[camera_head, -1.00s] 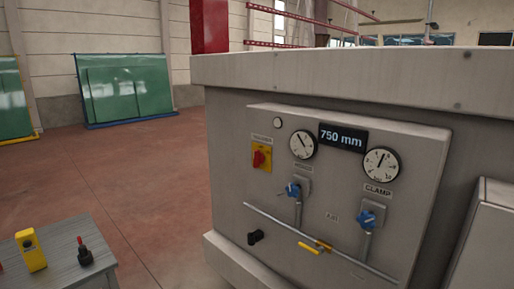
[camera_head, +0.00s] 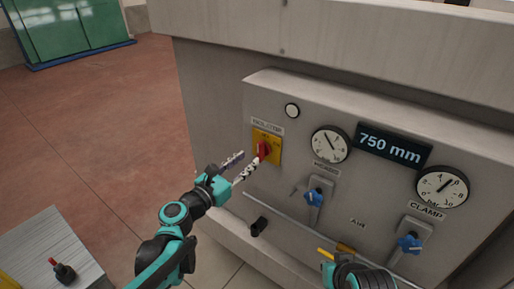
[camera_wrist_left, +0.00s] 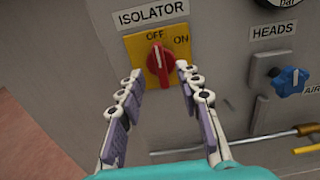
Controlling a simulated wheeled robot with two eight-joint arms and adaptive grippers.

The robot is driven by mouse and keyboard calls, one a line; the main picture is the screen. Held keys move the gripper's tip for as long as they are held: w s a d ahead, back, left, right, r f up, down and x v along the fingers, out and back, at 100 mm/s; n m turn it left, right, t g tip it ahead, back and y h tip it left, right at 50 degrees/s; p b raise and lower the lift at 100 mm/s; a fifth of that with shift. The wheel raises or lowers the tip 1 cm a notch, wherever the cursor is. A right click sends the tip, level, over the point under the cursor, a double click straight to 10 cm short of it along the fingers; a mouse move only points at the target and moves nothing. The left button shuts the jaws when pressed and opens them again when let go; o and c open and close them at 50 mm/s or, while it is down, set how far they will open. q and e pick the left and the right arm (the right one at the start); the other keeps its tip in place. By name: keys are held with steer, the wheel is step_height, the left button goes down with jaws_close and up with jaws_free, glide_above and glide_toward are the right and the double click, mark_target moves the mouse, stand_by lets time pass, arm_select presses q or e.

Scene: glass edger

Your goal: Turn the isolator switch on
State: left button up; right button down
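The isolator switch is a red rotary handle (camera_head: 264,151) on a yellow plate (camera_head: 272,140), on the front panel of the grey machine. In the left wrist view the red handle (camera_wrist_left: 159,62) stands nearly upright, its upper end toward the OFF mark, with ON to the upper right. My left gripper (camera_head: 245,163) is in front of the switch. In the left wrist view its fingers (camera_wrist_left: 158,78) are spread on either side of the handle's lower part, with a gap showing on both sides. My right arm (camera_head: 358,277) shows at the bottom edge; its fingers are not clearly seen.
To the right of the switch are a HEADS gauge (camera_head: 330,144), a blue knob (camera_head: 314,197), a 750 mm display (camera_head: 394,147), a CLAMP gauge (camera_head: 442,187) and another blue knob (camera_head: 409,243). A black knob (camera_head: 258,226) sits below. A grey table (camera_head: 50,245) stands at lower left.

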mark_target(258, 151)
arm_select(q)
steer(key=x, duration=0.5)
steer(key=shift+w+d+f, duration=0.1)
steer(key=shift+w+f, duration=0.05)
steer(key=shift+w, duration=0.2)
steer(key=shift+w+d, duration=0.15)
steer(key=shift+d, duration=0.15)
jaws_close()
